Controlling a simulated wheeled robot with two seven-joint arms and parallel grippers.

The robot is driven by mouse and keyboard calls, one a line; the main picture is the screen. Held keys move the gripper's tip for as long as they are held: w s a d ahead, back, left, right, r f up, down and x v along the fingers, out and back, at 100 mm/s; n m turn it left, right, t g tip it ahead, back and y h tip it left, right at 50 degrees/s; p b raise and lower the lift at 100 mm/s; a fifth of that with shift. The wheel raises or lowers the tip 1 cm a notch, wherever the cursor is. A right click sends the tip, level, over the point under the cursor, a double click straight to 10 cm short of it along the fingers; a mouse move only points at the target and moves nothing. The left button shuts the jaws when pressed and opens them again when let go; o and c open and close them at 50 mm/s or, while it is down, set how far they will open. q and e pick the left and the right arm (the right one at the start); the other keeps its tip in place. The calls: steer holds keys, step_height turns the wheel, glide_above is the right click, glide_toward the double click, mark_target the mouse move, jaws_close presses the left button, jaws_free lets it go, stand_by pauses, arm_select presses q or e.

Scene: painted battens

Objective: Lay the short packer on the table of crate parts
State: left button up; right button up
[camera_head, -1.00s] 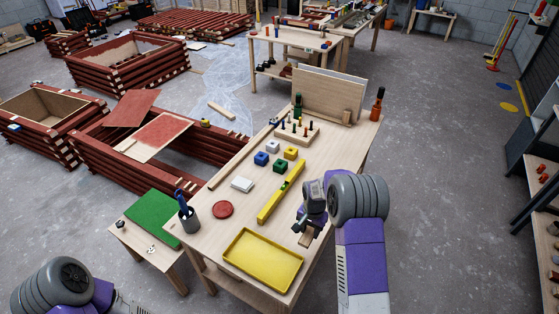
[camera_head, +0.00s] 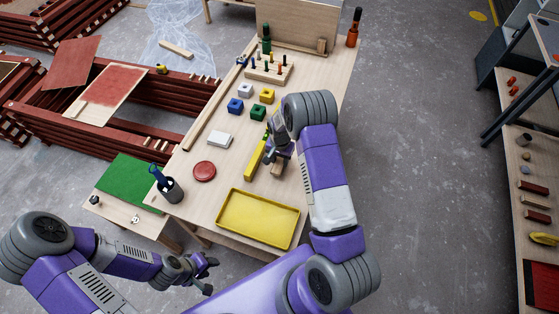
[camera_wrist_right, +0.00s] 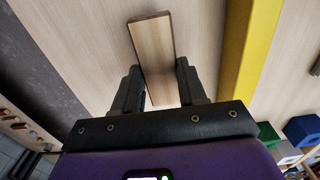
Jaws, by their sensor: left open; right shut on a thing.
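The short packer, a small plain wooden block (camera_head: 276,171), is in my right gripper (camera_head: 279,157), over the pale wooden table (camera_head: 228,172). In the right wrist view the packer (camera_wrist_right: 152,47) lies lengthwise between the two dark fingers of the right gripper (camera_wrist_right: 158,82), which are shut on it. The table surface shows behind it; I cannot tell whether the packer touches it. A yellow bar (camera_head: 256,162) lies beside it on the left, apart from it. My left gripper (camera_head: 204,271) is open and empty, low in the head view, off the table.
A yellow tray (camera_head: 257,244) lies at the table's near end. A red disc (camera_head: 204,171), a white block (camera_head: 219,139), coloured blocks and a peg rack (camera_head: 267,76) stand on the table. A side table with a green mat (camera_head: 126,183) and a cup (camera_head: 171,189) are at left.

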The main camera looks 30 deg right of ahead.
mark_target(280, 162)
steer(key=shift+f, duration=1.2)
steer(key=shift+f, duration=0.15)
steer(key=o, duration=1.1)
step_height(280, 162, up, 12)
steer(key=shift+r, duration=0.2)
steer(key=shift+r+p, duration=0.1)
steer(key=shift+p, duration=0.25)
